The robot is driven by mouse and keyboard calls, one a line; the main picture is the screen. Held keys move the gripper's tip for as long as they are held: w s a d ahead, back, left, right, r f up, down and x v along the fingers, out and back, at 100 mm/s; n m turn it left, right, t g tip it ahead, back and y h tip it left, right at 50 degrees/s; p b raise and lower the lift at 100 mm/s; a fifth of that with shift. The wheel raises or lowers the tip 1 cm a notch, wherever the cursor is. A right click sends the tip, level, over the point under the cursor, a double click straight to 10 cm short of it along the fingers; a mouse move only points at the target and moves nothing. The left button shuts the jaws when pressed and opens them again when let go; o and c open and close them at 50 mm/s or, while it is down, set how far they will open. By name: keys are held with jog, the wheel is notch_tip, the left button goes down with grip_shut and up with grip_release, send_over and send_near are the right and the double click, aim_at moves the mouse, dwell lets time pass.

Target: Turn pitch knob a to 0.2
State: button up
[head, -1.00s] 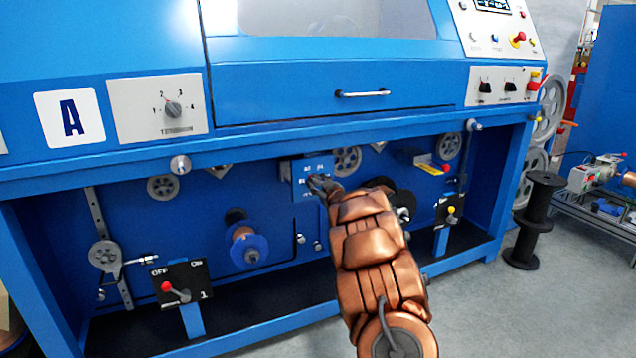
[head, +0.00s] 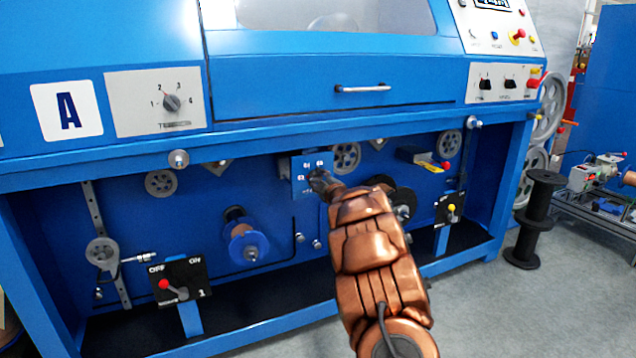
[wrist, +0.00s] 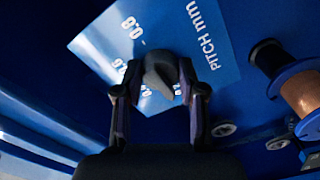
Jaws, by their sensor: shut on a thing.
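The pitch plate (wrist: 212,40) is light blue with white numbers and the words "PITCH mm". It fills the upper middle of the wrist view and appears turned there. The grey pitch knob (wrist: 160,72) sits on it between my two fingertips. In the head view the plate (head: 299,180) is small, under the machine's front beam. My gripper (head: 320,181) reaches it there and hides the knob. In the wrist view my gripper (wrist: 158,82) is shut on the knob, one finger on each side. "0.8" is readable; the fingers partly cover other numbers, and the pointed setting is unclear.
A blue spool holder with copper wire (wrist: 300,90) is right of the plate in the wrist view. Pulleys (head: 161,183) and an ON/OFF lever box (head: 181,282) are to the left. The front beam (head: 250,142) runs just above my gripper.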

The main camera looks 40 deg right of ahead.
jog(key=shift+a+f, duration=0.1)
dwell(0.3)
jog(key=o, duration=1.1)
jog(key=shift+o, duration=0.2)
jog(key=shift+v, duration=0.9)
jog(key=v, duration=1)
